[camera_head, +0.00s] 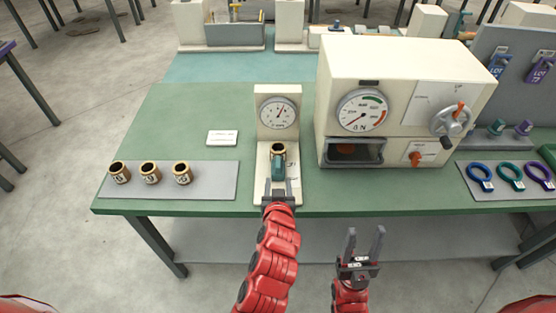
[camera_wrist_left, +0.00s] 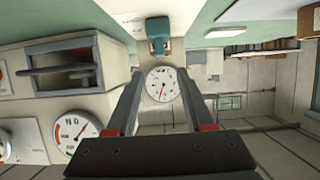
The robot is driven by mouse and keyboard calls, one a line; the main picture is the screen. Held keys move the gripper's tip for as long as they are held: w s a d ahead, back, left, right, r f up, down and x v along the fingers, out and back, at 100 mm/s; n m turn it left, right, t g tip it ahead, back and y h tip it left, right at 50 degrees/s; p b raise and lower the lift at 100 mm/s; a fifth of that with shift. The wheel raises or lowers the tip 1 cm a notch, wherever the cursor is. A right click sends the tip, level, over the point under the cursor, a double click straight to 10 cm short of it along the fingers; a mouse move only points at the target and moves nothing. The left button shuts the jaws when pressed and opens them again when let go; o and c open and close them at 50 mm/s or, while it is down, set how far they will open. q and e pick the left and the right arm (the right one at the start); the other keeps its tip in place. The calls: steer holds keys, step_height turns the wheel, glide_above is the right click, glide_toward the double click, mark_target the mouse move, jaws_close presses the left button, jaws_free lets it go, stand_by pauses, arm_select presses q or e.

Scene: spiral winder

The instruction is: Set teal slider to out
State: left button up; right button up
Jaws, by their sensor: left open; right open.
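The teal slider (camera_head: 279,166) sits low on the cream gauge stand (camera_head: 263,95), just below a dark brass-rimmed ring (camera_head: 278,149). It also shows in the left wrist view (camera_wrist_left: 158,46), beyond and between the fingertips. My left gripper (camera_head: 279,184) is open at the front of the stand, with its fingertips close to the slider. Whether they touch it I cannot tell. The round dial (camera_head: 279,112) is above the slider and shows in the left wrist view (camera_wrist_left: 162,84). My right gripper (camera_head: 364,243) is open and empty in front of the table's front edge.
A large cream machine (camera_head: 405,65) with a gauge, knob and handwheel stands right of the stand. Three brass rings, one of them here (camera_head: 149,172), stand on a grey mat (camera_head: 215,181) at left. A white card (camera_head: 222,137) lies behind them. Coloured loops (camera_head: 510,176) lie at far right.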

mark_target(278, 167)
arm_select(q)
steer(key=p+x, duration=0.3)
steer(key=x, duration=0.9)
steer(key=shift+w+p, duration=0.3)
steer(key=shift+w, duration=0.05)
steer(key=shift+c, duration=0.3)
jaws_close()
steer(key=shift+f, duration=0.1)
stand_by(0.6)
